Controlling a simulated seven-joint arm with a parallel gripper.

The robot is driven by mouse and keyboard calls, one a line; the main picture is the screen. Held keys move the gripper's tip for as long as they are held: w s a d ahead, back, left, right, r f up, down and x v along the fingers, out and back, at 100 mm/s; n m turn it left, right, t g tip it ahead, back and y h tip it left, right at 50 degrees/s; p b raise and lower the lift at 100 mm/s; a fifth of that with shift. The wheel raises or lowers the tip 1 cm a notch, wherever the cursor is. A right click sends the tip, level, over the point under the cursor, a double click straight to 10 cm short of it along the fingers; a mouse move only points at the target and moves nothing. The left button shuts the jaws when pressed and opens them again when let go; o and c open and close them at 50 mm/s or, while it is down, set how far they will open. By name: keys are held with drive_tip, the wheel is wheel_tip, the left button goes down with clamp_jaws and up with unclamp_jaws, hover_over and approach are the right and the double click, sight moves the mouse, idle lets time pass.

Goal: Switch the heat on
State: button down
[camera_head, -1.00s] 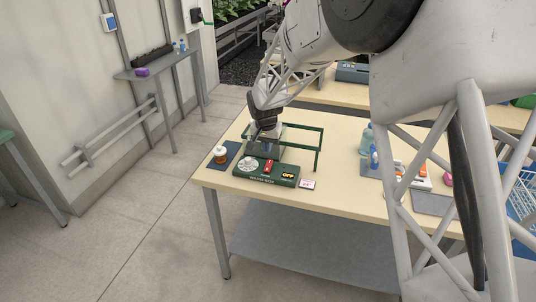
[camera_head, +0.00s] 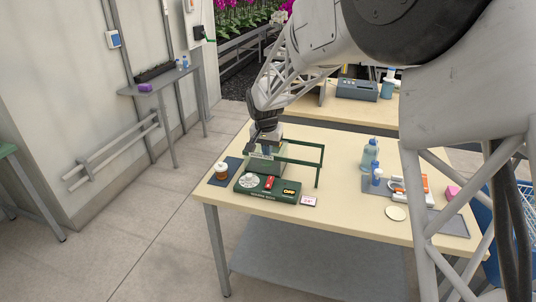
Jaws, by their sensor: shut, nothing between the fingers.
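A dark green control box (camera_head: 267,190) lies near the front left of the cream table. On its front panel are a white round dial (camera_head: 249,181), a red switch (camera_head: 269,182) and a small black display (camera_head: 289,192) that reads OFF in yellow. A green frame (camera_head: 322,165) rises behind the box. My gripper (camera_head: 263,152) points down above the back part of the box, behind the dial and red switch. It is shut and holds nothing. The fingertips are small here, and I cannot tell whether they touch anything.
A small jar (camera_head: 221,171) stands on a dark mat left of the box. A pink-edged card (camera_head: 309,201) lies at its right. Bottles (camera_head: 370,155) and a cream disc (camera_head: 396,213) are farther right. Bare tabletop lies between the card and disc.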

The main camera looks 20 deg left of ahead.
sight(271, 177)
drive_tip(key=shift+w, duration=0.1)
drive_tip(key=shift+w+t, duration=0.4)
drive_tip(key=shift+w, duration=0.05)
drive_tip(key=x, duration=1.4)
idle(0.3)
drive_tip(key=shift+w, duration=0.1)
idle(0.3)
